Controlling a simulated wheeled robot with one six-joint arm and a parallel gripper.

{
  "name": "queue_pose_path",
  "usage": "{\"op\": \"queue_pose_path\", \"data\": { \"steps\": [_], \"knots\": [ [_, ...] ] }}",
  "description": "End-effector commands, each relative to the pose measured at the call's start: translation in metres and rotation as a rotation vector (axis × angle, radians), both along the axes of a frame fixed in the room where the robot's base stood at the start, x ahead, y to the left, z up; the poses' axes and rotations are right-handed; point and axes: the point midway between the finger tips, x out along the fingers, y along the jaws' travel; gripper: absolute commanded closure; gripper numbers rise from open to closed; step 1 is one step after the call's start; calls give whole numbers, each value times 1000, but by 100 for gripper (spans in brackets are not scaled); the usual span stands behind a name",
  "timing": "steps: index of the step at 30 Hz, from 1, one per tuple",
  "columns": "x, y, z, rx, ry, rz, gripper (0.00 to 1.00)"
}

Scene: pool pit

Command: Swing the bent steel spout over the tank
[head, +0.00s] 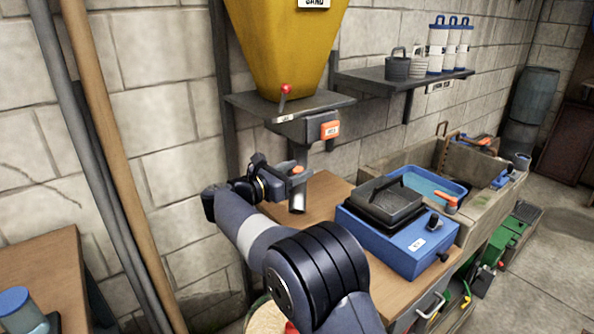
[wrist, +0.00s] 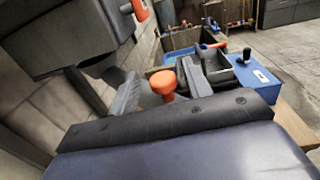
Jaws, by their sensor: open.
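The bent steel spout (head: 299,196) hangs under the yellow sand hopper (head: 285,40), its bare end pointing down above the wooden bench. An orange knob (head: 297,170) sits at the spout, and it also shows in the wrist view (wrist: 163,84). My gripper (head: 299,176) is at the spout with its fingers open. In the wrist view the knob stands between the two fingers of my gripper (wrist: 161,88), with no clear grip on it. I cannot tell whether either finger touches it.
A steel shelf (head: 290,105) with an orange switch (head: 331,130) is close above my gripper. Wooden and grey poles (head: 105,130) lean on the wall at left.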

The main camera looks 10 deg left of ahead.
Motion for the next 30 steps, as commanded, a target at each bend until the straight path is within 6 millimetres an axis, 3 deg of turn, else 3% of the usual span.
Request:
{"op": "queue_pose_path", "data": {
  "steps": [15, 30],
  "knots": [
    [-72, 56, 0, 1, -1, 4, 53],
    [-79, 61, 0, 1, -1, 1, 53]
  ]
}}
